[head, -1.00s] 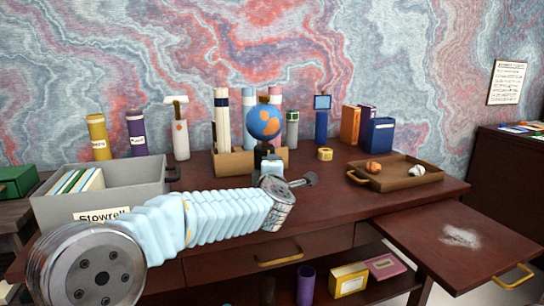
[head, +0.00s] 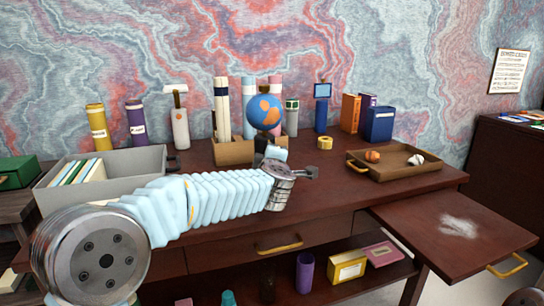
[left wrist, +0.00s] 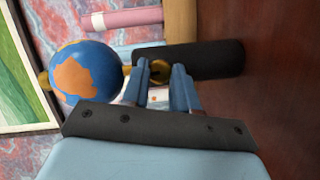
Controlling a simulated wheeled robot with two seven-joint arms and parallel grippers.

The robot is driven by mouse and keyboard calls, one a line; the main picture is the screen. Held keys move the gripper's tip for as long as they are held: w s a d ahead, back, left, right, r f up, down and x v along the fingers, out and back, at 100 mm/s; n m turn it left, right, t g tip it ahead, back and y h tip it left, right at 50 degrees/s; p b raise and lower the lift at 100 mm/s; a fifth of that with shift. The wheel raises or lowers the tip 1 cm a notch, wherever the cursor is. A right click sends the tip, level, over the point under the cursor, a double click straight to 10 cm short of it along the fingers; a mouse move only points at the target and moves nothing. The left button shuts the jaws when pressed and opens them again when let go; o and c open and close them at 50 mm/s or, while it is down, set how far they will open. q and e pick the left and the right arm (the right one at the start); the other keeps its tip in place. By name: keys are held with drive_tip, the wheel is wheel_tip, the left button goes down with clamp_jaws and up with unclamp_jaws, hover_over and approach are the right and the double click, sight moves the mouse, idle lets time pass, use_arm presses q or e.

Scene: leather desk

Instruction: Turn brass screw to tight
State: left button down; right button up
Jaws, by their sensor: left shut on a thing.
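A blue and orange globe (head: 264,113) sits on a dark stand on the desk in the head view. In the left wrist view the globe (left wrist: 88,72) is at left and its black stand (left wrist: 215,59) runs to the right. A brass screw (left wrist: 160,70) shows at the stand, between the blue fingers of my left gripper (left wrist: 163,78). The fingers are shut on it, and their tips hide part of it. In the head view the screw is hidden behind my left gripper and wrist. My right gripper is out of view.
A grey bin (head: 130,186) with files is at left. A wooden tray (head: 400,171) with small round items is at right, near a brass roll (head: 325,143). A slide-out board (head: 440,255) extends at front right.

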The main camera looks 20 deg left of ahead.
use_arm(q)
drive_tip(key=c, duration=0.9)
unclamp_jaws()
drive_tip(key=shift+o, duration=0.2)
drive_tip(key=shift+s, duration=0.1)
drive_tip(key=b+v, duration=0.1)
drive_tip(key=v, duration=1.2)
drive_tip(key=shift+s+b, duration=0.3)
drive_tip(key=shift+s, duration=0.05)
